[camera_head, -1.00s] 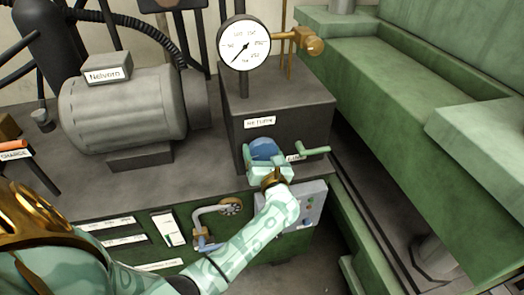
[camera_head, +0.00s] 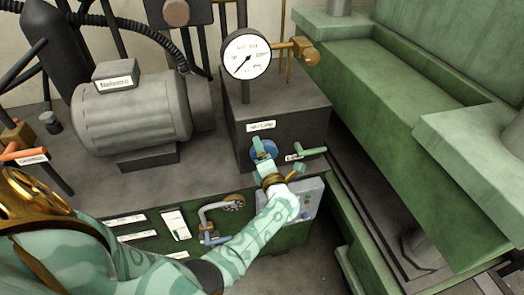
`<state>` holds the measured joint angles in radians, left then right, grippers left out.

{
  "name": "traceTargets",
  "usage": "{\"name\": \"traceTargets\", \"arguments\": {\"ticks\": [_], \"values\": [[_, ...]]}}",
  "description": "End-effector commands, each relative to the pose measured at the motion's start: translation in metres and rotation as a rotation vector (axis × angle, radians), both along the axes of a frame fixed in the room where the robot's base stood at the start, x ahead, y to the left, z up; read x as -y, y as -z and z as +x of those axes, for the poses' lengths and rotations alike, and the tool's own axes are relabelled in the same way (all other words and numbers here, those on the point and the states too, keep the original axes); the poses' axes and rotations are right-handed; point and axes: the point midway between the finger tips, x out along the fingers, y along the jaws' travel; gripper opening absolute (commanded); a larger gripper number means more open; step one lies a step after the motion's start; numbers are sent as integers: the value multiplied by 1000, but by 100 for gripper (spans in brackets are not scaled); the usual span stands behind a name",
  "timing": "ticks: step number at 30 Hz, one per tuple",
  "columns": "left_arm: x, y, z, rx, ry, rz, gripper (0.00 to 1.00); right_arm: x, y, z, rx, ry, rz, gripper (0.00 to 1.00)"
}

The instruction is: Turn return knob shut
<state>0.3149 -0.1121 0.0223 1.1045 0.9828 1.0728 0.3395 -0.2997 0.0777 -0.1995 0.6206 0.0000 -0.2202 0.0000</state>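The blue return knob (camera_head: 272,149) is on the front face of a dark block, just under a small white label (camera_head: 261,126) whose print is blurred. My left gripper (camera_head: 262,158) is at the knob and covers its middle, with blue showing on either side of the fingers. The fingers are seen nearly edge-on, one above the other, so their gap and grip are hidden. My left arm reaches in from the lower left. My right gripper is not in the view.
A round gauge (camera_head: 247,54) stands on the block, its needle pointing lower left. A green lever (camera_head: 313,152) sits just right of the knob. A grey button panel (camera_head: 308,197) is below. A grey motor (camera_head: 135,113) stands left, a green press frame (camera_head: 400,90) right.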

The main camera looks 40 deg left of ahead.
Motion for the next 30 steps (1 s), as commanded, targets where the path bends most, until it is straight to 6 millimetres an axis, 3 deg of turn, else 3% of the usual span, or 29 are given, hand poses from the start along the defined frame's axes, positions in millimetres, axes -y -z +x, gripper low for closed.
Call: {"name": "traceTargets", "arguments": {"ticks": [15,30], "values": [[1,-3,0,-360,2,304,53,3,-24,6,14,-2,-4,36],[1,-2,0,-548,3,465,53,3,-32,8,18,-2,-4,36]]}}
